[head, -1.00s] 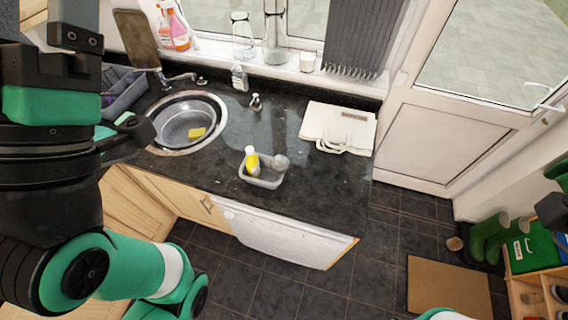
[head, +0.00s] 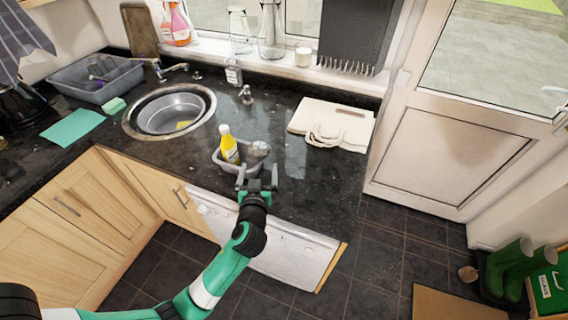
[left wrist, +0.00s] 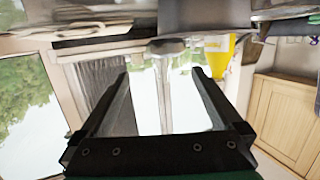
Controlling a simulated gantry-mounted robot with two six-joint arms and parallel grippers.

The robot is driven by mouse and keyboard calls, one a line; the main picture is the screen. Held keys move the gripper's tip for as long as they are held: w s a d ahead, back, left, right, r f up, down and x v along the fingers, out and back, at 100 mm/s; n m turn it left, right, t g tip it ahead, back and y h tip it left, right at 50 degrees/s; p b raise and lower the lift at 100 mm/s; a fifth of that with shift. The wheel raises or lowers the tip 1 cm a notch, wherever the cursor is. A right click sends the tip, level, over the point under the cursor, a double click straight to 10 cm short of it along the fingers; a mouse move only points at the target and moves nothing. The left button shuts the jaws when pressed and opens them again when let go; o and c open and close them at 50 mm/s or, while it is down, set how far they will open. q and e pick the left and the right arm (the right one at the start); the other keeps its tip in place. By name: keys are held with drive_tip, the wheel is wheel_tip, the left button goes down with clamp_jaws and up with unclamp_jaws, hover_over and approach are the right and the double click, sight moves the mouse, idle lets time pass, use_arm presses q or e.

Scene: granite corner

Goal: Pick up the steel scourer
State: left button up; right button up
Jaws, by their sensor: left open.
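The steel scourer (head: 260,149) is a grey ball in the right part of a small grey caddy (head: 217,158) on the counter. A yellow bottle (head: 229,150) stands left of it in the same caddy. My left gripper (head: 257,174) is open and empty at the caddy's front side, just short of the scourer. In the left wrist view, a grey shape that seems to be the scourer (left wrist: 167,46) is beyond and between the spread fingers, with the yellow bottle (left wrist: 220,55) to the right. My right gripper is not in view.
The sink (head: 145,119) with a yellow sponge (head: 184,124) is left of the caddy. A cream folded bag (head: 332,124) lies to the right. A soap dispenser (head: 246,95) stands behind. The dark counter (head: 296,182) right of the caddy is clear.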

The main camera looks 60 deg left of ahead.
sight(259, 146)
use_arm(q)
drive_tip(key=a+b, duration=0.1)
drive_tip(key=a+f+b, duration=0.1)
drive_tip(key=w+a+b, duration=0.1)
drive_tip(key=shift+w+a+f, duration=0.1)
drive_tip(key=shift+f, duration=0.25)
drive_tip(key=x, duration=0.2)
drive_tip(key=shift+w+a+r, duration=0.2)
drive_tip(key=shift+w+a, duration=0.05)
drive_tip(key=shift+a, duration=0.1)
drive_tip(key=shift+x, duration=2.85)
drive_tip(key=shift+s, duration=0.15)
drive_tip(key=c, duration=1.2)
drive_tip(key=shift+r+p, duration=0.35)
drive_tip(key=shift+r, duration=1.15)
drive_tip(key=r, duration=0.1)
drive_tip(key=s+d+r+p, duration=0.1)
drive_tip(key=s+d+r, duration=0.1)
drive_tip(key=r, duration=0.1)
drive_tip(key=shift+d+r, duration=0.1)
drive_tip(key=shift+d, duration=0.1)
drive_tip(key=s+d+r+p, duration=0.5)
drive_tip(key=s+d+p, duration=0.2)
drive_tip(key=p, duration=0.6)
drive_tip(key=shift+s+d+r, duration=0.15)
drive_tip(key=shift+d+r, duration=0.2)
drive_tip(key=shift+d, duration=0.2)
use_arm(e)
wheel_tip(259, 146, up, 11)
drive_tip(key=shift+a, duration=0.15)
